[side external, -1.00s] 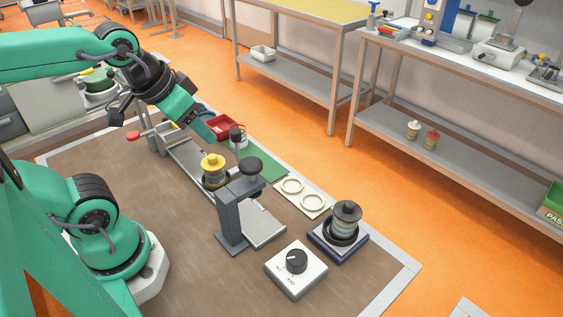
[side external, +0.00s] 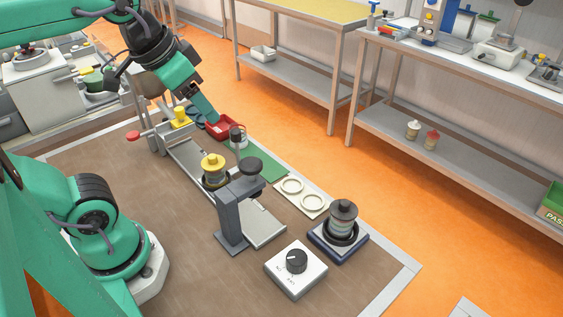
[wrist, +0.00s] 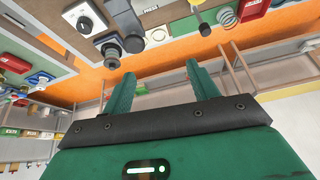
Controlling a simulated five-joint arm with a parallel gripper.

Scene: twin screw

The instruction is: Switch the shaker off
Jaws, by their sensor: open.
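The shaker (side external: 337,240) is a blue-based unit at the front right of the bench, with a dark-lidded jar (side external: 343,211) standing on it. A white control box (side external: 283,275) with a black rotary knob (side external: 296,260) sits to its left. The box's lettering is too small to read. My gripper (side external: 213,117) hangs above the far end of the bench, beside a red tray, well away from the knob. In the wrist view my gripper (wrist: 160,70) has its two green fingers apart with nothing between them. The white box (wrist: 84,18) shows there at upper left.
A grey press stand (side external: 232,215) with a dark round head rises left of the shaker. A yellow-topped stack (side external: 213,170) stands on the metal rail. A cream plate with two rings (side external: 300,197) lies behind the box.

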